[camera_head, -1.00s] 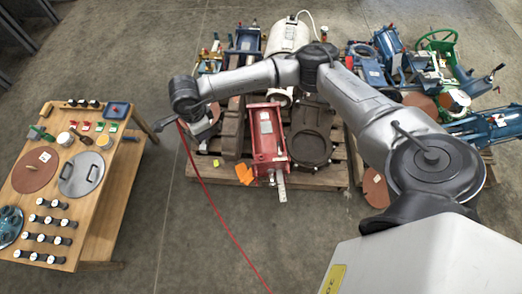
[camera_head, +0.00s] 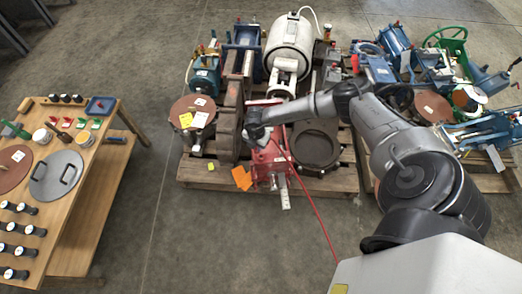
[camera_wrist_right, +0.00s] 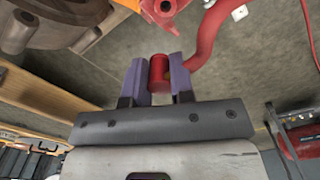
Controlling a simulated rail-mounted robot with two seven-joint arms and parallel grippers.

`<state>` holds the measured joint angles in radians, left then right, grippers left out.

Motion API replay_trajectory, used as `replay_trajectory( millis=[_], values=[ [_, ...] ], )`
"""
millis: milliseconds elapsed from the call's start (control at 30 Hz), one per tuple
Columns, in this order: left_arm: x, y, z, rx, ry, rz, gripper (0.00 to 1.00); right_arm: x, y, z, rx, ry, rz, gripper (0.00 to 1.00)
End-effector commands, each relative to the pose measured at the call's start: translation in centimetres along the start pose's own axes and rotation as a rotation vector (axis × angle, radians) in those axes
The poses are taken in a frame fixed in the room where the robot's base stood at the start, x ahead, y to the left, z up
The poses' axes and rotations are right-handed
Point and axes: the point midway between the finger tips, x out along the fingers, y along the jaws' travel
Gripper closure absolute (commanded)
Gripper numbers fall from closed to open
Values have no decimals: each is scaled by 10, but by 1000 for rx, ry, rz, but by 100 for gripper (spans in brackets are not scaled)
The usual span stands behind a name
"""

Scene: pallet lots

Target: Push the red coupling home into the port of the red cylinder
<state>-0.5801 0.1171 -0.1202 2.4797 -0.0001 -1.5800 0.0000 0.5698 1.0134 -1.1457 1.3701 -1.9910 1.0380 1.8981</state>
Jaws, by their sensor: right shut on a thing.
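The red cylinder (camera_head: 270,168) lies at the front of the near pallet in the head view, partly hidden by my right wrist. My right gripper (camera_wrist_right: 159,76) is shut on the red coupling (camera_wrist_right: 158,69), held between its two purple fingers. In the head view the right wrist is over the far end of the cylinder, where the fingertips are hard to make out. A red part with a round hole (camera_wrist_right: 163,9), which looks like part of the cylinder, shows at the top edge of the wrist view, apart from the coupling. My left gripper is not in view.
A red hose (camera_wrist_right: 208,38) curves up beside the right finger; in the head view it (camera_head: 316,207) trails over the floor. A white tank (camera_head: 289,42), brown castings (camera_head: 316,146) and blue machinery crowd the pallet. A wooden table (camera_head: 98,190) stands left, with clear floor between.

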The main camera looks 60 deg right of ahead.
Motion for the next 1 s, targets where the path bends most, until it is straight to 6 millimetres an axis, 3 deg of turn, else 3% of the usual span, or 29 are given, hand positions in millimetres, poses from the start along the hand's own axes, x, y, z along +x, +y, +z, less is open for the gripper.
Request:
replay_trajectory(
  millis=[100, 267, 1000],
  values=[
    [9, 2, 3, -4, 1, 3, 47, 17, -8, 11, 117, -1, 0, 98],
    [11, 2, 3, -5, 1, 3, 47, 23, -11, 16, 185, 1, 2, 98],
    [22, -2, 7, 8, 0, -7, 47, 33, -12, 16, 189, 1, 1, 98]
  ],
)
